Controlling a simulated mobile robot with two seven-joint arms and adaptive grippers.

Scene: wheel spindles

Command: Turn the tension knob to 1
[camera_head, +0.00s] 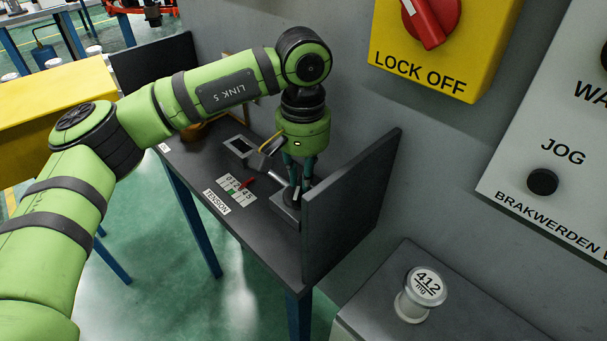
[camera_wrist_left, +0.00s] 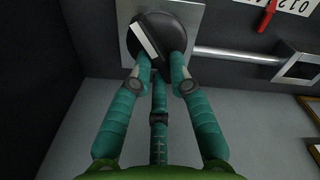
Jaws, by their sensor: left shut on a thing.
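The tension knob (camera_wrist_left: 178,32) is a dark round knob with a white bar across it, on a grey metal plate (camera_wrist_left: 195,12). My left gripper (camera_head: 298,188) reaches down to it from above. In the left wrist view the teal fingers are closed around the knob and touch its edge. In the head view the fingers mostly hide the knob. The white scale (camera_head: 236,190) with digits 0 to 5 and a green patch stands left of the knob. Its red pointer (camera_head: 246,183) lies around the 3, which it seems to cover. The TENSION label (camera_head: 216,202) is in front. My right gripper is not in view.
A dark upright panel (camera_head: 350,210) stands close to the right of my left gripper. A metal rod (camera_wrist_left: 235,54) runs from the knob's plate to a small framed box (camera_wrist_left: 298,68). A white spindle marked 412 (camera_head: 413,300) stands on a grey block at lower right.

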